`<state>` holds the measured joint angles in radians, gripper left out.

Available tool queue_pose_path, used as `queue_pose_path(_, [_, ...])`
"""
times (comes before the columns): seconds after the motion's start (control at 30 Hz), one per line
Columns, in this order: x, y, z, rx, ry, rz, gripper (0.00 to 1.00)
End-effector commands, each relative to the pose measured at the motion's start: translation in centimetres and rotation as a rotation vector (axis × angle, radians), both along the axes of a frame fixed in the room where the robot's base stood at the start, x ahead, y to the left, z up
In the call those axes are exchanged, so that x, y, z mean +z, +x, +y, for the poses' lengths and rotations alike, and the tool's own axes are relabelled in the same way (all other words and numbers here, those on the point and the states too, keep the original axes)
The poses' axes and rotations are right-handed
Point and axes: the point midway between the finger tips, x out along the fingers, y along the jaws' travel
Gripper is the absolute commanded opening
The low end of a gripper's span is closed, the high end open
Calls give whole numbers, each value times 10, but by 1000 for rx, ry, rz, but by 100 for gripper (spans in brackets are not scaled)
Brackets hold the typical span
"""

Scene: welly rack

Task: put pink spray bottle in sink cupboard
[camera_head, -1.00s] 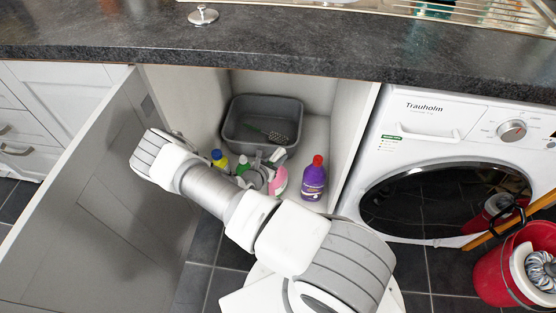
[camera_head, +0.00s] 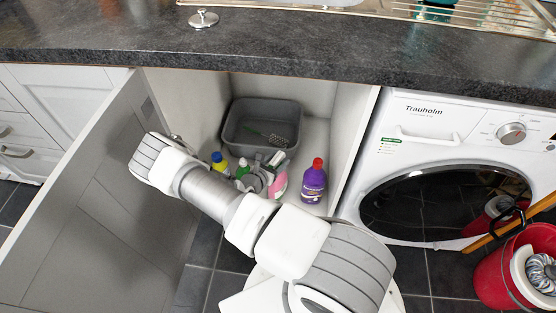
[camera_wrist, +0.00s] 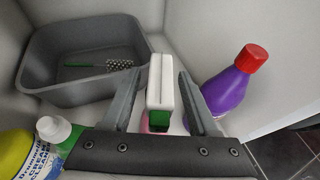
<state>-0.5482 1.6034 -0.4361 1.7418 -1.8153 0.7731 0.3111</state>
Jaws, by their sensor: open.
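The pink spray bottle (camera_head: 281,184) stands upright inside the open sink cupboard (camera_head: 188,98), on its floor in front of a grey basin. In the wrist view its white and green spray head (camera_wrist: 160,82) is between my fingers, with a little of the pink body below. My gripper (camera_head: 262,172) is open, with one finger on each side of the spray head; the wrist view shows both fingers (camera_wrist: 157,88) apart, with gaps to the head. Most of the bottle's lower body is hidden by my gripper.
A purple bottle with a red cap (camera_head: 313,182) stands close on the right. A yellow bottle (camera_head: 219,162) and a green bottle (camera_head: 242,168) stand on the left. The grey basin (camera_head: 229,130) holds a brush. The open door (camera_head: 95,205) and worktop (camera_head: 300,45) bound the space.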

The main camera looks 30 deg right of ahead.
Motion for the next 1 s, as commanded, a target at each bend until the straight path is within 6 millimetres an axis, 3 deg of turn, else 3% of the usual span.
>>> queue_pose_path(0.5, [40, -51, 78, 3, 2, 1, 60])
queue_pose_path(0.7, [44, -59, 89, 2, 1, 2, 60])
queue_pose_path(1.0, [44, -59, 90, 2, 0, 2, 60])
